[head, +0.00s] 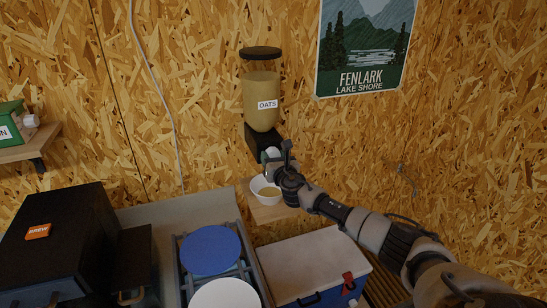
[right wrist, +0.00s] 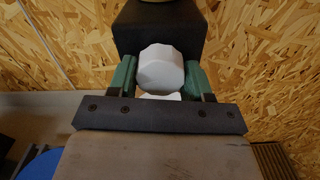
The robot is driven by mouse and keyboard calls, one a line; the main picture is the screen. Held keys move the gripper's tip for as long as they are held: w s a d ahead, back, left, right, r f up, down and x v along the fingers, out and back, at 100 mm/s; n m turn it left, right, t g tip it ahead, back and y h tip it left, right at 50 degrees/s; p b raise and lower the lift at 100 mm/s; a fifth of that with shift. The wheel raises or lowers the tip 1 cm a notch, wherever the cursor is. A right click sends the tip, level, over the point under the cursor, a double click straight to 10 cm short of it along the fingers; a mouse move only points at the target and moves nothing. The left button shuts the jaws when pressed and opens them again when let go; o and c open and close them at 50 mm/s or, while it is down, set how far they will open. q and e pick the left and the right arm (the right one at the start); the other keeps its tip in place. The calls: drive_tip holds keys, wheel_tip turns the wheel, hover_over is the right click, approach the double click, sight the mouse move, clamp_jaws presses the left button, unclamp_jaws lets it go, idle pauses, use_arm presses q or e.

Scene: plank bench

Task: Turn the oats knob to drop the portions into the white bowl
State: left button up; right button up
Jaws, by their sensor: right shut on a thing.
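The oats dispenser (head: 262,95) is a clear cylinder with a black lid and an OATS label, mounted on the wall and filled with tan oats. Its white faceted knob (right wrist: 161,70) sits on the black dispenser base (right wrist: 158,30). My right gripper (head: 271,156) is shut on the knob, with a green finger on each side of it in the right wrist view. The white bowl (head: 258,184) stands below the dispenser, partly hidden by my right gripper. Something tan shows inside it. My left gripper is not in view.
A small wooden shelf (head: 268,212) holds the bowl. A white-lidded cooler (head: 312,265) stands below it. A rack with a blue plate (head: 210,250) and a white plate (head: 226,295) is at the front. A black BREW machine (head: 60,235) is at left.

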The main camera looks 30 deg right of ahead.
drive_tip(key=shift+f+n, duration=0.15)
drive_tip(key=shift+n, duration=0.15)
drive_tip(key=o, duration=0.9)
drive_tip(key=shift+b+v, duration=1.3)
drive_tip(key=shift+v, duration=4.15)
